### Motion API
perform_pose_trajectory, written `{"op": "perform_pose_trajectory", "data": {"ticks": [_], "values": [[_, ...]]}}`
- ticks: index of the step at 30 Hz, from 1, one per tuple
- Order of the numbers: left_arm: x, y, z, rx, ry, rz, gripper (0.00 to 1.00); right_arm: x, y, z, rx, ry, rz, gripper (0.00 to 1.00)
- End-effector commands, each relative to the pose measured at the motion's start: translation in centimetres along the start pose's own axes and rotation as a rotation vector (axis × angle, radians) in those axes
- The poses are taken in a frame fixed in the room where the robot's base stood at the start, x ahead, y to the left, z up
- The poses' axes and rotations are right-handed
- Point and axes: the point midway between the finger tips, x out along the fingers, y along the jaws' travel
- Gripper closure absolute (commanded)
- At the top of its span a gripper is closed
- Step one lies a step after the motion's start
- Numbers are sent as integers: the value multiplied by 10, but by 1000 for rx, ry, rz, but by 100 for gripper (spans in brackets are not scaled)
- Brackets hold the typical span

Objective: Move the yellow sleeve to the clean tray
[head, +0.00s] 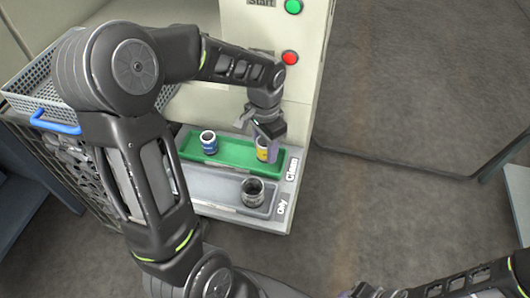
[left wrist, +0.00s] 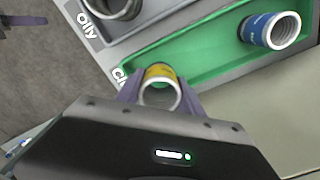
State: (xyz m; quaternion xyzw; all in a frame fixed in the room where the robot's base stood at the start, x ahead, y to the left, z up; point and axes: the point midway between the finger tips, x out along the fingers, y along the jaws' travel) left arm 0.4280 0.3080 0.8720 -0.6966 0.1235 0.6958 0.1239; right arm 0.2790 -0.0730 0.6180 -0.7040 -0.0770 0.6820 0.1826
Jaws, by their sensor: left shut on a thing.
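The yellow sleeve (head: 262,154), a short hollow ring with a pale band, is at the right end of the green tray (head: 232,154), by the label "Clean". My left gripper (head: 269,142) comes from above and is shut on it. In the left wrist view the sleeve (left wrist: 160,88) sits between the two purple fingers, its open end facing the camera. I cannot tell if it touches the tray floor. My right arm shows at the lower right; a purple finger-like piece (left wrist: 24,20) shows in the left wrist view.
A grey tray (head: 222,197) labelled "Oily" lies in front of the green one and holds a dark metallic sleeve (head: 253,192). A machine panel with a green button (head: 293,6) and red button (head: 290,58) rises behind. A grey basket (head: 30,100) stands left.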

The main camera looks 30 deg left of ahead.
Motion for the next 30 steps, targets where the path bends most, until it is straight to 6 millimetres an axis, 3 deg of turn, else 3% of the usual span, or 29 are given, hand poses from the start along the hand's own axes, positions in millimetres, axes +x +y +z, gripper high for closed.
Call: {"op": "perform_pose_trajectory", "data": {"ticks": [6, 17, 18, 26, 30], "values": [[26, 0, 0, 1, -2, 1, 100, -2, -1, 0, 0, 0, 0, 75], [30, 0, 0, 0, 0, 0, 100, 2, 1, 0, 0, 0, 0, 75], [31, 0, 0, 0, -1, 1, 55, 2, 1, 0, 0, 0, 0, 75], [30, 0, 0, 0, -1, 1, 34, 1, 0, 0, 0, 0, 0, 75], [30, 0, 0, 0, -1, 1, 34, 1, 0, 0, 0, 0, 0, 75]]}}
